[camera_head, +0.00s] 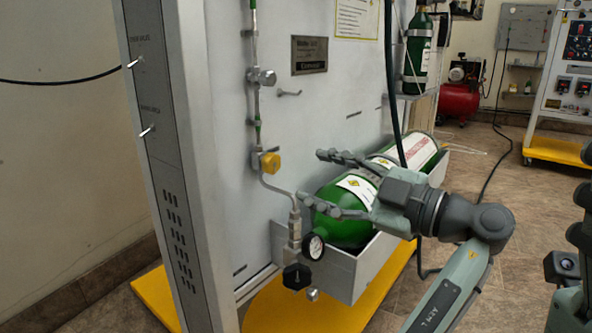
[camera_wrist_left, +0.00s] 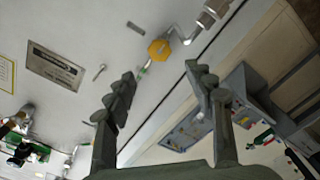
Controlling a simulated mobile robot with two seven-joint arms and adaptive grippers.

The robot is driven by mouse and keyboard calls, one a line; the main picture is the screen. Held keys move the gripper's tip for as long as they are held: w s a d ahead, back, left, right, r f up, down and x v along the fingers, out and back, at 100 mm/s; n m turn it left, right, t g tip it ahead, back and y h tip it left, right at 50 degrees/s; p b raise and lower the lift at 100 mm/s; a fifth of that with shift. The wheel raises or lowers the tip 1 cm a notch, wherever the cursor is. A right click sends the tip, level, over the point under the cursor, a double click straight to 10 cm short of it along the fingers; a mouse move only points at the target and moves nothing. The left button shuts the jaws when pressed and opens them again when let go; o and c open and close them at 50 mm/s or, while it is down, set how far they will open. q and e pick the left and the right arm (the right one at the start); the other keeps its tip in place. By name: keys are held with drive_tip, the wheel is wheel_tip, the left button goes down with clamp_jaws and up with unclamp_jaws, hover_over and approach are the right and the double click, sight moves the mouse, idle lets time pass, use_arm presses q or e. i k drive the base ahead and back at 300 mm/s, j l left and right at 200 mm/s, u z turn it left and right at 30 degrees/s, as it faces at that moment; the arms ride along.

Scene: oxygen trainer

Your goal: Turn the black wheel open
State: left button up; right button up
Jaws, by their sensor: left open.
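The black wheel (camera_head: 297,276) is a dark lobed knob at the lower end of the valve body, below a round white-faced gauge (camera_head: 314,246) in the head view. The wheel is not visible in the left wrist view. My left gripper (camera_head: 312,177) is open and empty. It is up and to the right of the wheel in the picture, in front of the green cylinder, with fingers pointing left. In the left wrist view my open fingers (camera_wrist_left: 160,72) frame the panel, with a yellow knob (camera_wrist_left: 159,50) beyond the tips.
The green cylinder (camera_head: 343,231) lies in a grey tray (camera_head: 343,278) behind the wheel. A metal pipe (camera_head: 278,190) runs up the grey panel (camera_head: 225,110) past the yellow knob (camera_head: 270,163). A black hose (camera_head: 391,90) hangs near my gripper. Yellow base edges (camera_head: 155,297) lie below.

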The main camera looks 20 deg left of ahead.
sight(297, 276)
drive_tip(key=k, duration=1.5)
